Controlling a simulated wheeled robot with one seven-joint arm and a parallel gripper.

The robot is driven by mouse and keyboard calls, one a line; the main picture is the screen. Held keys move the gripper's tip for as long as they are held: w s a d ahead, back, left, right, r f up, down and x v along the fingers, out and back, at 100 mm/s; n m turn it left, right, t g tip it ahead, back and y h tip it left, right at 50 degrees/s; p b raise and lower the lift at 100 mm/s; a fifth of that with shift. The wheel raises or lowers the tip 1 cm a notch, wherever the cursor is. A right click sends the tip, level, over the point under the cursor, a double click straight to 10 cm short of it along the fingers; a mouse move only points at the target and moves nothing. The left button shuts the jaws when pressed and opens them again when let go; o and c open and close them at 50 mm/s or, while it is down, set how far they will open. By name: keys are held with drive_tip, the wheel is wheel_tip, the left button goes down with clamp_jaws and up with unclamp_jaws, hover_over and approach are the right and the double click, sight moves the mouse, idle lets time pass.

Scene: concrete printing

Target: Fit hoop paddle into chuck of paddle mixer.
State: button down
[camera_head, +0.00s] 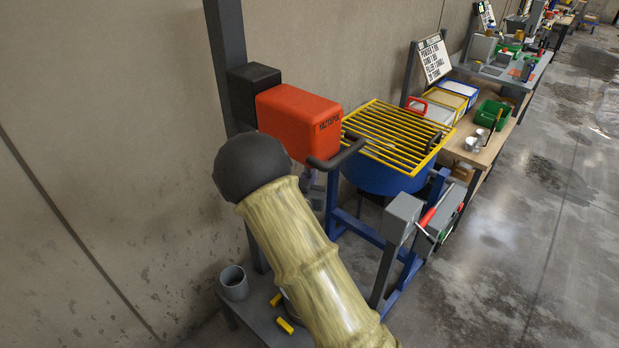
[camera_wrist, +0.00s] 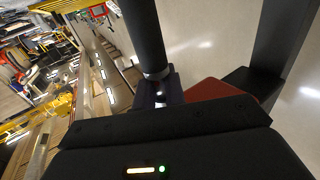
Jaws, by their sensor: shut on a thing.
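The paddle mixer's orange-red head (camera_head: 300,122) sits on a grey upright (camera_head: 228,60), with a black handle bar (camera_head: 340,155) in front. In the wrist view the red head (camera_wrist: 212,92) shows right of centre. My gripper (camera_wrist: 161,98) is shut just left of it, its fingers mostly hidden behind its dark body. It seems to hold the hoop paddle, but the hoop does not show clearly. A dark cylinder with a grey ring (camera_wrist: 155,74) stands beyond the fingers; I cannot tell if it is the chuck.
A blue drum with a yellow grate (camera_head: 395,130) stands right of the mixer. A grey cup (camera_head: 233,283) and yellow blocks (camera_head: 284,326) lie on the low base below. A grey box (camera_head: 403,217) stands in front of the drum. The floor at the right is clear.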

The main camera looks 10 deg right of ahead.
drive_tip(key=shift+w+r, duration=0.1)
drive_tip(key=shift+r, duration=0.5)
drive_tip(key=shift+f, duration=0.15)
drive_tip(key=shift+f+b, duration=0.75)
drive_tip(key=shift+b, duration=0.05)
drive_tip(key=shift+r, duration=0.75)
idle(0.6)
drive_tip(key=shift+r, duration=0.15)
drive_tip(key=shift+f+b, duration=0.8)
drive_tip(key=shift+f, duration=0.1)
